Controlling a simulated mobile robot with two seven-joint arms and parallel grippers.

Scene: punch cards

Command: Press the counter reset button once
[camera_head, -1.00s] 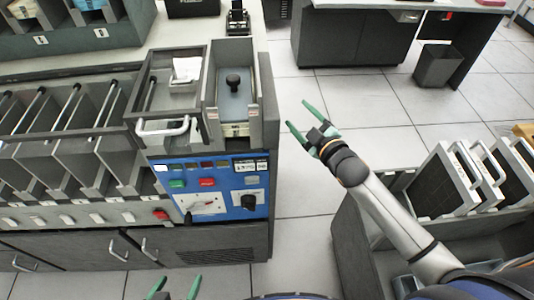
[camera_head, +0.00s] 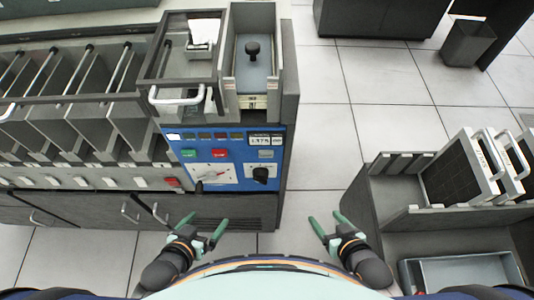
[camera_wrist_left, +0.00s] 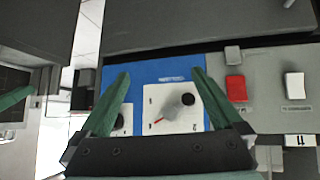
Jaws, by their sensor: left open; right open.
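The blue control panel (camera_head: 228,181) is on the front of the grey machine. At its upper right is a counter display (camera_head: 265,140) with digits, and a small grey button (camera_head: 266,154) lies just below it; its label is too small to read. My left gripper (camera_head: 207,219) is open and empty, in front of and below the panel, apart from it. In the left wrist view its open fingers (camera_wrist_left: 161,73) frame part of the blue panel with a dial plate (camera_wrist_left: 172,107); the counter is not visible there. My right gripper (camera_head: 325,216) is open and empty, right of the machine.
A green button (camera_head: 188,155) and a red button (camera_head: 220,154) sit left of the counter. A black knob (camera_head: 261,174) is below it. Card bins (camera_head: 75,90) extend left. A rack (camera_head: 415,200) stands at right, with open floor between.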

